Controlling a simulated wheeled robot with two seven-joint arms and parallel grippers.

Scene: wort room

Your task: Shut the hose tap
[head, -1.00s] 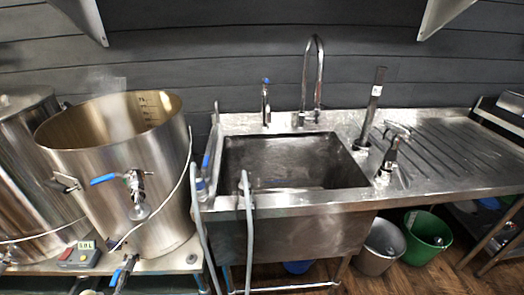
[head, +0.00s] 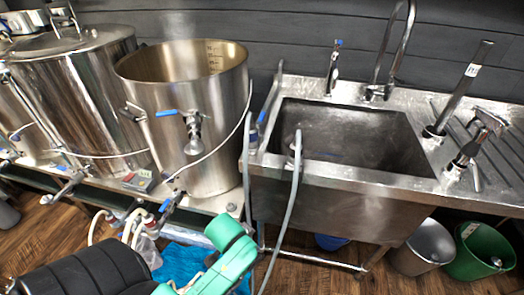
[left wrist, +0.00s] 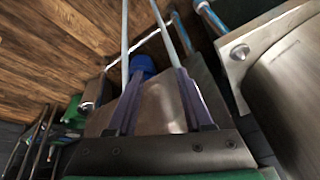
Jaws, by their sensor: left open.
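A small upright tap with a blue top (head: 333,68) stands on the back rim of the sink (head: 335,180). A blue-handled fitting (head: 253,135) is at the sink's left rim, beside the grey hose (head: 291,195) that hangs over the front edge. I cannot tell which of these is the hose tap. My left gripper (left wrist: 160,75) is open, with two dark fingers apart and nothing between them. Hoses and the sink's underside show beyond it. In the head view only my green and black arm shows at the bottom; the fingers are not clear. My right gripper is not in view.
A steel kettle (head: 185,105) with a blue-lever valve (head: 168,113) stands left of the sink. A grey bucket (head: 425,247) and a green bucket (head: 483,250) stand on the wooden floor. A tall curved faucet (head: 388,50) rises behind the sink.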

